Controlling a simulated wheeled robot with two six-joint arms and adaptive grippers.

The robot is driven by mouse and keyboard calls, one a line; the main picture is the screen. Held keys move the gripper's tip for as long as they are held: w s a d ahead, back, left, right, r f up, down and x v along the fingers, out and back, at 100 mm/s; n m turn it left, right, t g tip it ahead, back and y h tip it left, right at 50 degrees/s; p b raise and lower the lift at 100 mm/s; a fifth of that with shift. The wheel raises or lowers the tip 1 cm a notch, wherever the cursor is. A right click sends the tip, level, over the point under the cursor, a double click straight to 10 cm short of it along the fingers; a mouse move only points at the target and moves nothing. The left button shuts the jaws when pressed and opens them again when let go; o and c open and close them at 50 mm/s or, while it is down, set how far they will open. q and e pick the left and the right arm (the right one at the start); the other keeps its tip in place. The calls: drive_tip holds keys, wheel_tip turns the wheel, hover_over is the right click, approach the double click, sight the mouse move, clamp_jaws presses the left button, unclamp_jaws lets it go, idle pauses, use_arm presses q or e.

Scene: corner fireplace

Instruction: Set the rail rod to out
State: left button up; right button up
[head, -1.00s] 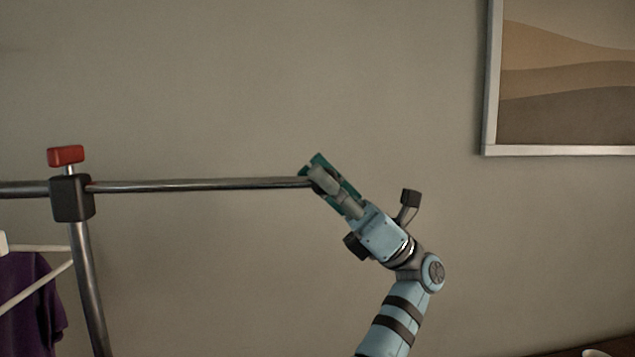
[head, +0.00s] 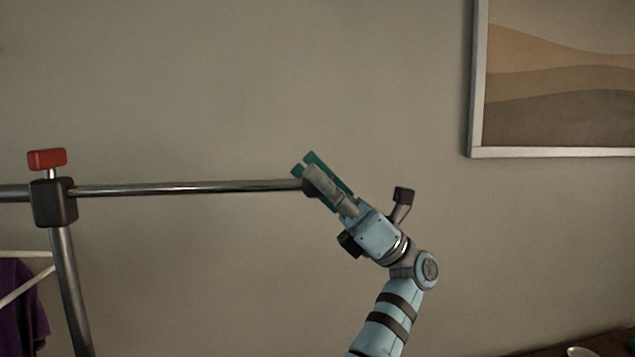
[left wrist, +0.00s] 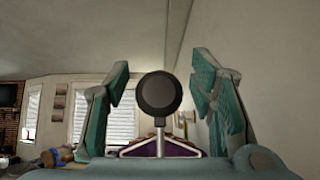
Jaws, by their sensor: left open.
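The rail rod (head: 190,188) is a thin grey metal bar running level from the black clamp block (head: 54,203) with a red knob (head: 47,158) on top. Its right end has a dark cap (head: 309,188), partly hidden by my left gripper (head: 304,168) in the head view. In the left wrist view, the round black end cap (left wrist: 159,94) faces the camera between the two teal fingers of the left gripper (left wrist: 160,90). The fingers are apart, with a gap on each side of the cap. My right gripper is not in view.
A slanted metal post (head: 68,290) holds the clamp. A purple garment (head: 20,310) on a white hanger (head: 25,285) hangs at lower left. A framed picture (head: 560,80) is on the wall behind. The space above the rod is clear.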

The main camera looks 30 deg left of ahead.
use_arm(q)
wheel_tip(320, 180, up, 9)
drive_tip(key=shift+d+r, duration=0.15)
drive_tip(key=shift+r, duration=0.05)
drive_tip(key=shift+w, duration=0.1)
